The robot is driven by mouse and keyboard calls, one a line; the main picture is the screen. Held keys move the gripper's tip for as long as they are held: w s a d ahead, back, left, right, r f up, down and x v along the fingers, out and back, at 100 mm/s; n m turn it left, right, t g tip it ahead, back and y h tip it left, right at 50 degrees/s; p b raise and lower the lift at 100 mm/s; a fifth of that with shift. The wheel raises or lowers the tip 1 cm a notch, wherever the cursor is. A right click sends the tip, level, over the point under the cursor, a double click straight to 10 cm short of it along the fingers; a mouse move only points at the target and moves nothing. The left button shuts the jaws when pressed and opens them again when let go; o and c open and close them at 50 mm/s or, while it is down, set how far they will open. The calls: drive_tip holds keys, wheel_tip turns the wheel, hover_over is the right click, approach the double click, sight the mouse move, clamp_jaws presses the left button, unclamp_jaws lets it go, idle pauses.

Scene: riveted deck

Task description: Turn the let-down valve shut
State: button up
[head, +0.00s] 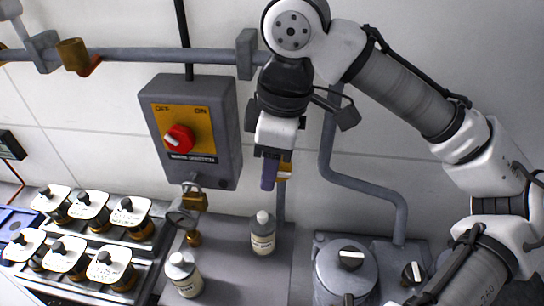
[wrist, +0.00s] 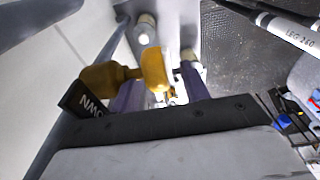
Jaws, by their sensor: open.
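The let-down valve is a brass fitting with a rounded brass handle (wrist: 155,71) and a brass stem (wrist: 104,76) to its left in the wrist view. A dark tag (wrist: 88,103) beside it shows part of the word "DOWN", upside down. In the head view only a small brass part of the valve (head: 285,172) shows behind my gripper (head: 270,172). In the wrist view the purple fingers of my gripper (wrist: 160,90) are apart, one on each side of the handle. I cannot tell whether either finger touches it.
A grey switch box (head: 222,120) with a red knob hangs on the wall to the left, a padlock (head: 194,200) below it. Grey pipes (head: 368,184) run along the wall. Two bottles (head: 263,235) (head: 183,275) stand below my gripper.

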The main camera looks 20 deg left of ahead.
drive_tip(key=shift+r, duration=0.1)
wheel_tip(320, 180, up, 14)
drive_tip(key=d, duration=0.1)
drive_tip(key=shift+w+d+f+b, duration=0.25)
drive_tip(key=shift+d+b, duration=0.1)
drive_tip(key=shift+b, duration=0.05)
idle(0.4)
